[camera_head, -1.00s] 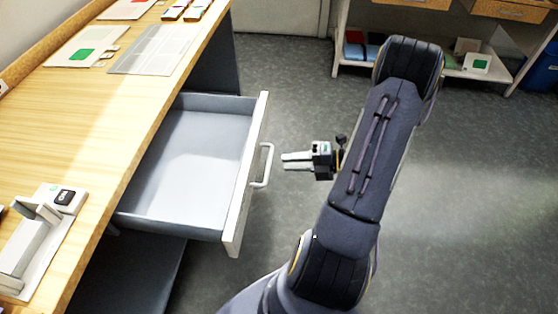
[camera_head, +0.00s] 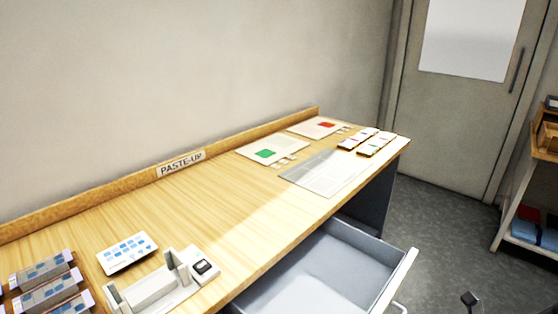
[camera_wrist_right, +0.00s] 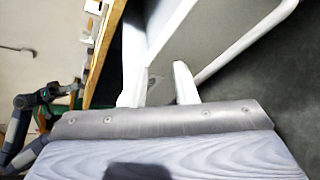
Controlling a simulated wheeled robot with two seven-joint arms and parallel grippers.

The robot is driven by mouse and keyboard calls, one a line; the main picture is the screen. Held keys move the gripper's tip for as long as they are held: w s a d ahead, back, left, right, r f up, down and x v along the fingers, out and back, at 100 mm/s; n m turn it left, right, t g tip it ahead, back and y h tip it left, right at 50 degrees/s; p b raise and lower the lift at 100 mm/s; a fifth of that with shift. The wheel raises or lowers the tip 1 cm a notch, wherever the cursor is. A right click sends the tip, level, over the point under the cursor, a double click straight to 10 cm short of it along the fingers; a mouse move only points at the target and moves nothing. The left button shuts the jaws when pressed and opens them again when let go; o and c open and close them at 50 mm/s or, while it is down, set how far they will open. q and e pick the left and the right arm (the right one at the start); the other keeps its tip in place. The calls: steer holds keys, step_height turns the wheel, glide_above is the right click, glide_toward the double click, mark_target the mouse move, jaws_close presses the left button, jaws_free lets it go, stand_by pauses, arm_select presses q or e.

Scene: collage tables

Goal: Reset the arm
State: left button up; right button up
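My right gripper (camera_wrist_right: 159,88) shows in the right wrist view with its two pale fingers apart and nothing between them. It is near the pulled-out drawer (camera_head: 396,277) and its white handle (camera_wrist_right: 245,42), with the handle bar to the right of the fingers. In the head view only a small dark part of my right arm shows at the bottom right, and the right gripper is out of that view. A dark arm, seemingly my left, shows at the left edge of the right wrist view. Its gripper end is too small and blurred to read.
The wooden table (camera_head: 225,215) carries a slotted holder (camera_head: 150,290), a card with blue squares (camera_head: 127,252), grey stacks (camera_head: 45,285), and sheets with a green patch (camera_head: 265,154) and a red patch (camera_head: 327,125). A shelf (camera_head: 515,205) stands at the right, before a door (camera_head: 455,100). Floor is clear between.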

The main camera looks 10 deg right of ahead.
steer(key=s+a+r+n+g+h, duration=0.3)
steer(key=a+n, duration=0.3)
steer(key=n, duration=0.7)
steer(key=s+a+r+n+g+h, duration=0.2)
steer(key=s+a+r+n, duration=0.3)
steer(key=n, duration=0.7)
step_height(320, 180, up, 14)
steer(key=a+n+t+h+p, duration=0.1)
steer(key=n+t+h+p, duration=0.1)
steer(key=n+p, duration=0.8)
steer(key=p, duration=0.3)
steer(key=shift+s+f+t+h, duration=0.2)
steer(key=shift+t+h, duration=0.1)
steer(key=shift+h, duration=0.1)
